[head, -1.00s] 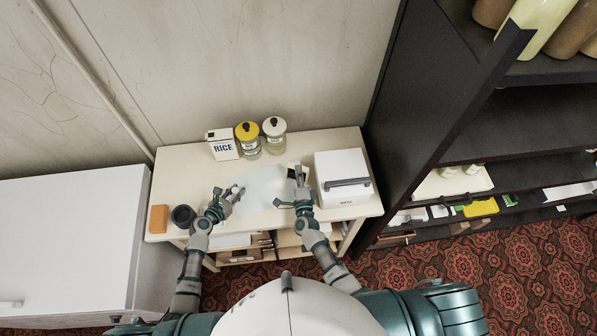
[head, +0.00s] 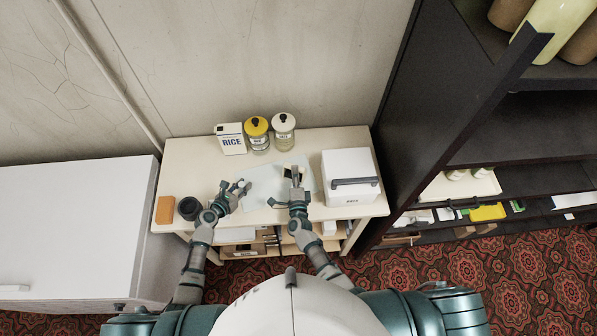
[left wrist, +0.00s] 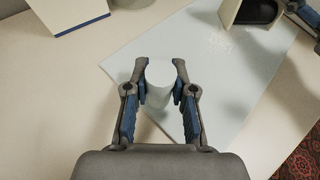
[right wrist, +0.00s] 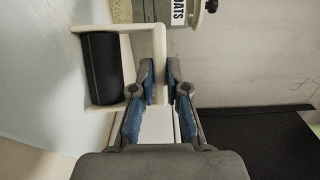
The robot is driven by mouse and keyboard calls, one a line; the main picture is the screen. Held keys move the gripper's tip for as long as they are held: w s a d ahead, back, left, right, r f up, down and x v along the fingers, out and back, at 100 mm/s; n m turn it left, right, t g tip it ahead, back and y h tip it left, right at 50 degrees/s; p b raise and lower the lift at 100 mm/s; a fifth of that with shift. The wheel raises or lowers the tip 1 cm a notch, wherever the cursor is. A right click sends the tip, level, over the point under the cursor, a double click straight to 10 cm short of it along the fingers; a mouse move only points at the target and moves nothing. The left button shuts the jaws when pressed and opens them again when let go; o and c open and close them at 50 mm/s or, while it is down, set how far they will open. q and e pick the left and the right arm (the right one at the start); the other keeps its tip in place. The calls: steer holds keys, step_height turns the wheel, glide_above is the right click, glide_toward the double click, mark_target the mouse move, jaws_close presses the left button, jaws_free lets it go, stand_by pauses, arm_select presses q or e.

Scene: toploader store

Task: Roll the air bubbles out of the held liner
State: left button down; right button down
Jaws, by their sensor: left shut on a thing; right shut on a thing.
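The liner (head: 262,187) is a pale, translucent bluish sheet lying on the cream table. It also shows in the left wrist view (left wrist: 190,45). My left gripper (head: 243,187) is at its left side, shut on a pale rounded piece (left wrist: 162,75) that looks like part of the liner. My right gripper (head: 294,181) is over the liner's right part, shut on the cream frame (right wrist: 157,50) of a roller. The roller's black drum (right wrist: 102,68) is beside the fingers, at the sheet. I cannot tell if it touches.
A white box-shaped machine (head: 348,170) stands right of the liner. A rice box (head: 231,139) and two jars (head: 257,135) stand behind. An orange block (head: 164,210) and a dark cup (head: 189,208) are at the left. Dark shelving (head: 440,110) rises at right.

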steer(key=shift+s+a, duration=0.25)
steer(key=shift+a, duration=1.05)
steer(key=shift+s+a, duration=0.3)
steer(key=shift+a, duration=0.95)
steer(key=shift+s+a, duration=0.25)
steer(key=shift+a, duration=1.05)
steer(key=shift+s+a+r, duration=0.1)
steer(key=shift+s+a, duration=0.1)
steer(key=shift+a, duration=0.65)
steer(key=shift+s+a, duration=0.15)
steer(key=shift+a, duration=0.65)
steer(key=shift+r, duration=0.15)
steer(key=shift+w+d, duration=0.2)
steer(key=shift+d, duration=0.5)
steer(key=shift+w+d, duration=0.15)
steer(key=shift+d, duration=0.5)
steer(key=shift+w+d, duration=0.1)
steer(key=shift+d, duration=0.55)
steer(key=shift+w+d+f, duration=0.15)
steer(key=shift+w+d, duration=0.2)
steer(key=shift+d, duration=1.55)
steer(key=shift+w+d+f, duration=0.15)
steer(key=shift+w+d, duration=0.2)
steer(key=shift+d, duration=1.55)
steer(key=shift+w+d+f, duration=0.15)
steer(key=shift+w+d, duration=0.2)
steer(key=shift+d, duration=1.55)
step_height(320, 180, up, 6)
steer(key=shift+r, duration=0.15)
